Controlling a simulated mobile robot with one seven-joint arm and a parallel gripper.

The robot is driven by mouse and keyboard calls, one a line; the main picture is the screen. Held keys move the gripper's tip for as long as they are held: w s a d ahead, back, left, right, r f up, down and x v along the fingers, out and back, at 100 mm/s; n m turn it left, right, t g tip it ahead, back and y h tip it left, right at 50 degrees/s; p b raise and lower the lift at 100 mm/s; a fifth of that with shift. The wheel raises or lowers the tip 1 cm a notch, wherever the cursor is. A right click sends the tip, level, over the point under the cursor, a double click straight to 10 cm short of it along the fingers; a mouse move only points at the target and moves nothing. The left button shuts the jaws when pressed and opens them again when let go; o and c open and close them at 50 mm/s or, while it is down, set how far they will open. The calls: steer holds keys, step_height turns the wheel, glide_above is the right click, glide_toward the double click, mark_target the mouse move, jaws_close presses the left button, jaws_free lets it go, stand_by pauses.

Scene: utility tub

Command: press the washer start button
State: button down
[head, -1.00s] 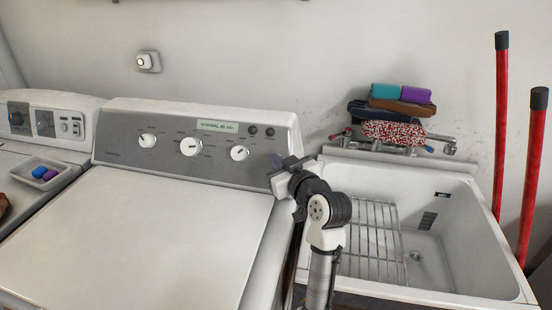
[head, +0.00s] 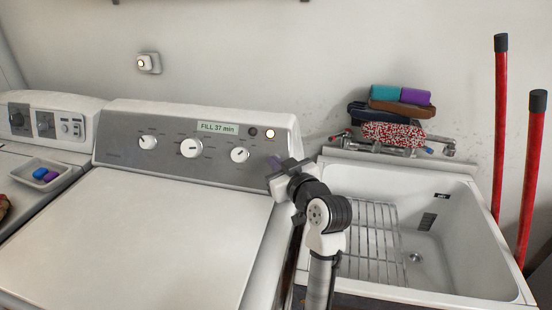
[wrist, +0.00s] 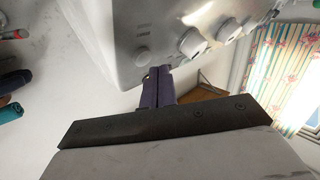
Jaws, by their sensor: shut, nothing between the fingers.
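The washer (head: 130,215) is white with a grey control panel (head: 118,150). Its display (head: 218,128) reads "FILL 37 min". Two small round buttons sit at the panel's right end: a dark one (head: 253,132) and one glowing white (head: 270,134). My gripper (head: 273,161) is at the panel's right end, below the lit button and apart from it in the head view. Its purple fingers (wrist: 158,82) are shut and empty. In the wrist view their tips are close to the panel edge, near a round grey button (wrist: 142,55); contact cannot be told.
Three white knobs, one of them here (head: 191,148), line the panel. A utility tub (head: 480,235) with a wire rack (head: 370,235) is on the right. Folded items (head: 400,108) are stacked behind it. Red poles (head: 500,130) lean at far right. A second machine (head: 75,105) is left.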

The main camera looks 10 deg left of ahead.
steer(key=shift+s+r+p, duration=0.3)
steer(key=shift+s+r, duration=0.1)
steer(key=shift+s, duration=0.35)
steer(key=shift+s+r+p, duration=0.35)
steer(key=shift+s+r, duration=0.1)
steer(key=shift+s, duration=0.25)
steer(key=shift+s+r+p, duration=0.3)
steer(key=shift+s+r, duration=0.1)
steer(key=shift+s, duration=0.35)
